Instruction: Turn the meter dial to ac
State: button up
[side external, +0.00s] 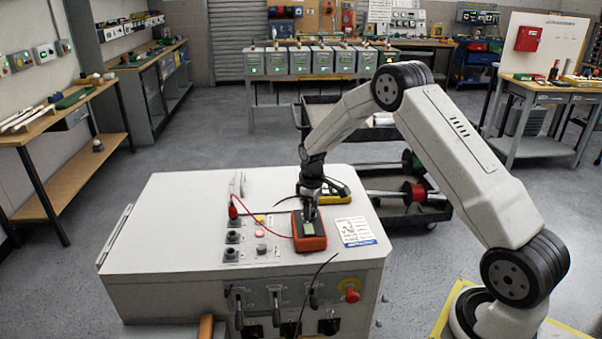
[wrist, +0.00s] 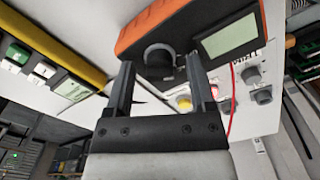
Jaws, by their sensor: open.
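The orange meter (side external: 310,243) lies on the white cabinet top, and its grey screen (wrist: 231,38) faces up in the wrist view. Its round dark dial (wrist: 158,57) sits beside the screen. The dial's markings are too small to read, so I cannot tell its setting. My gripper (wrist: 160,62) is open, with one finger on each side of the dial. I cannot tell whether the fingers touch it. In the side view my gripper (side external: 309,212) points down over the meter and hides the dial.
A yellow device (side external: 337,194) lies behind the meter. A red plug (side external: 233,211) with a red lead stands to the left near black terminals (side external: 232,237). A label (side external: 355,232) is on the right. The cabinet top (side external: 180,220) is clear at left.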

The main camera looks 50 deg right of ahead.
grip_shut()
jog(key=shift+m, duration=0.4)
jog(key=m, duration=0.3)
jog(key=shift+m, duration=2)
jog(key=shift+s, duration=0.1)
grip_release()
